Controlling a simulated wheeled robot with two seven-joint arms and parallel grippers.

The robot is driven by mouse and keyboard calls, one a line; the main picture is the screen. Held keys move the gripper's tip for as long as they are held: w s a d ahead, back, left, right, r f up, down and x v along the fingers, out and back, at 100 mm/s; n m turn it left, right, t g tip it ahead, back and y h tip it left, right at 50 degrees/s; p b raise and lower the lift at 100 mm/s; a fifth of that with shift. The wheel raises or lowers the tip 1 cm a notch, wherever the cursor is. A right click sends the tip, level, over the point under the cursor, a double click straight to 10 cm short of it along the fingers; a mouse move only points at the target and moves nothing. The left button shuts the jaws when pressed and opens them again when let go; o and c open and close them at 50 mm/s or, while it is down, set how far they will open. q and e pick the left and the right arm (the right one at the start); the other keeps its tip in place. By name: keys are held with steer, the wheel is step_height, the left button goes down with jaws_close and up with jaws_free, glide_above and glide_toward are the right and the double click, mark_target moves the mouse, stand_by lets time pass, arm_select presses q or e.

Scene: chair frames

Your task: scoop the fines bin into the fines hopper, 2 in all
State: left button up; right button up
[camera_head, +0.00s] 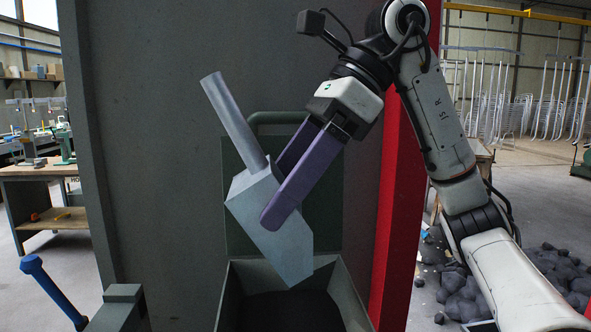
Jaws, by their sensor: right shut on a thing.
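My right gripper (272,215) is shut on a light grey metal scoop (285,232). The scoop is tilted, its handle (232,115) pointing up and left and its pointed lower end down. It hangs above an open dark green-grey container (234,288) with a taller back panel (325,225). The container's inside is dark, and I cannot tell how full it is or whether it is the fines bin or the hopper. The scoop's inside is hidden from this view. My left gripper is not in view.
A large grey panel (150,130) stands behind, with a red post (398,220) at its right. A blue-handled tool (50,290) stands at the lower left by a grey-green block (122,305). Dark rocks (465,295) lie on the floor at right. A workbench (45,175) is far left.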

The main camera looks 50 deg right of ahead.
mark_target(231, 187)
steer(key=shift+w+a+f+g+h, duration=0.1)
steer(key=shift+w+a+g+h, duration=0.7)
steer(key=shift+a+h, duration=0.15)
steer(key=shift+w+a+f+g+h, duration=0.45)
steer(key=shift+a+g+h, duration=0.2)
steer(key=shift+h, duration=0.2)
steer(key=shift+w+a+f+g+h, duration=0.65)
steer(key=shift+a+g+h, duration=0.1)
steer(key=shift+h, duration=0.25)
steer(key=shift+w+a+f+g+h, duration=0.2)
steer(key=shift+w+f+g+h, duration=0.05)
steer(key=shift+f+g+h, duration=0.15)
